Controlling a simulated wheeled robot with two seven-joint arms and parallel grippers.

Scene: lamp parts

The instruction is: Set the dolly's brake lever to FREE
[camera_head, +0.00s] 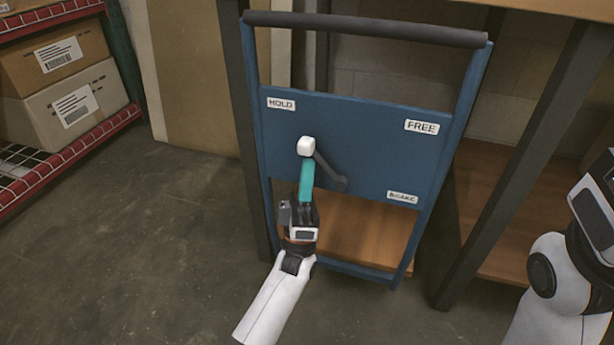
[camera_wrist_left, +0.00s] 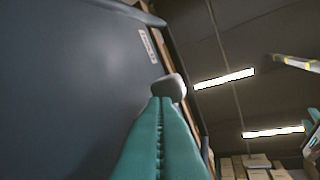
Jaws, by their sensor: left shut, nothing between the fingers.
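The dolly (camera_head: 370,125) is an upright blue panel in a frame with a dark top bar. Its brake lever (camera_head: 325,168) is a dark arm running up and left from a pivot at the panel's lower middle to a white knob (camera_head: 306,146). The lever leans toward the HOLD label (camera_head: 281,104); the FREE label (camera_head: 421,127) is at upper right. My left gripper (camera_head: 305,168) is shut, its teal fingertips just below the knob. The knob (camera_wrist_left: 170,88) also shows beyond the fingertips in the left wrist view; whether they touch is unclear.
A BRAKE label (camera_head: 402,197) is at the panel's lower right. Dark rack posts (camera_head: 520,160) stand on the right. A red rack with boxes (camera_head: 65,95) is at left. The floor at lower left is clear.

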